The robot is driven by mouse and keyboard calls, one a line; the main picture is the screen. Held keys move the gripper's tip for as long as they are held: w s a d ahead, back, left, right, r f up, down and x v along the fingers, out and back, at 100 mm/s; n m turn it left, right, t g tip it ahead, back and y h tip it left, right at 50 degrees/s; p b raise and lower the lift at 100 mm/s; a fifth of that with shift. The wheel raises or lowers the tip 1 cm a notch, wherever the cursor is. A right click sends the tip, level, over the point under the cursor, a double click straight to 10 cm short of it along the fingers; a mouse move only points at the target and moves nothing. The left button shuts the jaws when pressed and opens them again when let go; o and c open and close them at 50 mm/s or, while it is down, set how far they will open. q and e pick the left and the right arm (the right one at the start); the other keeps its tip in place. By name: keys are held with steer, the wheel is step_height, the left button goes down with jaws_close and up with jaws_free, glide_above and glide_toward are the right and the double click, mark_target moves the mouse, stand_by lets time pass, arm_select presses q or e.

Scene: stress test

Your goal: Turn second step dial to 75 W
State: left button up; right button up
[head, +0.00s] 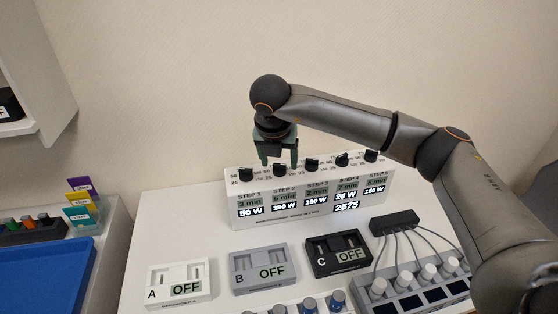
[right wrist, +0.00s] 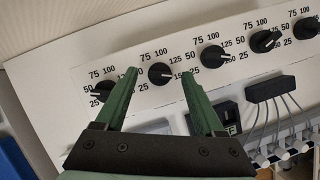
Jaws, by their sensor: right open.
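The white step panel (head: 300,205) stands against the wall with a row of black dials on top. The second step dial (head: 279,171) shows in the right wrist view (right wrist: 160,74) with its white pointer toward the right, near 150. The display under STEP 2 reads 150 W. My right gripper (head: 278,163), with green fingers, is open and empty above this dial. In the right wrist view the dial appears between the two fingertips (right wrist: 160,73); whether they touch it I cannot tell. My left gripper is not in view.
The first dial (head: 246,174) and third dial (head: 312,164) are close on either side. Boxes A (head: 180,272), B (head: 240,280) and C (head: 322,258), all reading OFF, stand in front. A black cable hub (head: 395,222) is at the right, a blue tray (head: 60,270) at the left.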

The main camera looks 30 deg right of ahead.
steer(key=shift+w+d+f, duration=0.15)
steer(key=shift+f, duration=0.35)
jaws_close()
stand_by(0.3)
